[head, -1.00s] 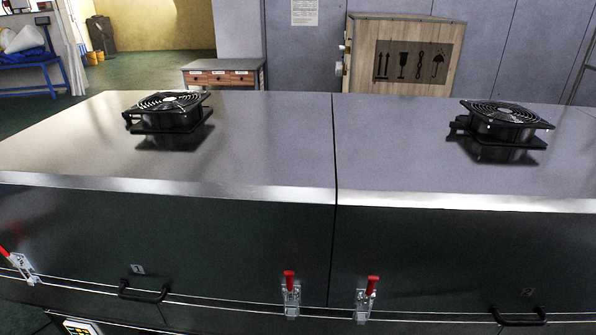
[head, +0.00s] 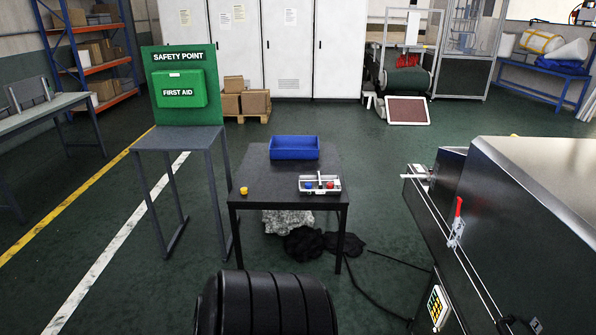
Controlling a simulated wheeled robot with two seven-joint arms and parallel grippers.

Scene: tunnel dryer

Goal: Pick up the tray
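A blue open tray (head: 294,148) sits near the far edge of a small dark table (head: 262,178). A lighter, pale holder (head: 319,190) with a blue knob and a red knob lies on the same table at the front right. I cannot tell which of these is the tray the task names. A small yellow button-like piece (head: 243,190) is at the table's front left corner. Neither of my grippers shows in the head view.
A green first aid stand (head: 183,150) is left of the table. Dark cloth and a cable (head: 365,285) lie on the floor. A black ribbed rounded shape (head: 265,305), unidentified, fills the bottom centre.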

